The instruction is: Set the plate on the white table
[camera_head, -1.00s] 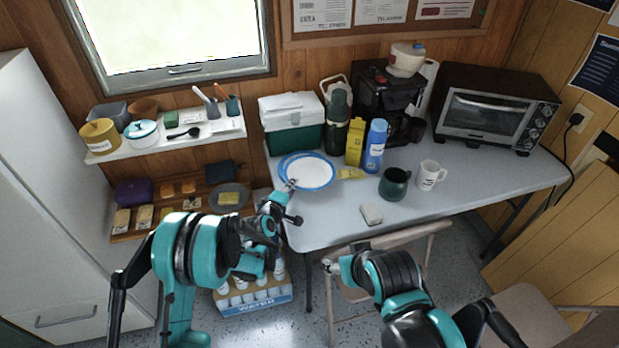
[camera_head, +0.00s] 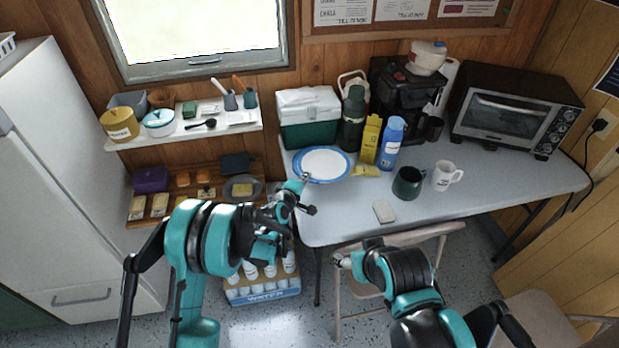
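The plate (camera_head: 322,163), white with a blue rim, shows level over the back left of the white table (camera_head: 340,222). I cannot tell whether it rests on the top or hangs slightly above it. My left gripper (camera_head: 306,178) reaches in from the left, its tip at the plate's front-left rim, overlapping it in the picture. Whether the fingers are closed on the rim is too small to tell. My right gripper (camera_head: 342,261) is off the table's front edge, low and away from the plate; its fingers are too small to read.
Behind the plate stand a green-and-white cooler (camera_head: 308,117) and a dark green flask (camera_head: 353,118). To its right are a yellow carton (camera_head: 370,138), a blue bottle (camera_head: 390,143), a green mug (camera_head: 408,183) and a white mug (camera_head: 446,176). The table's front middle is mostly bare.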

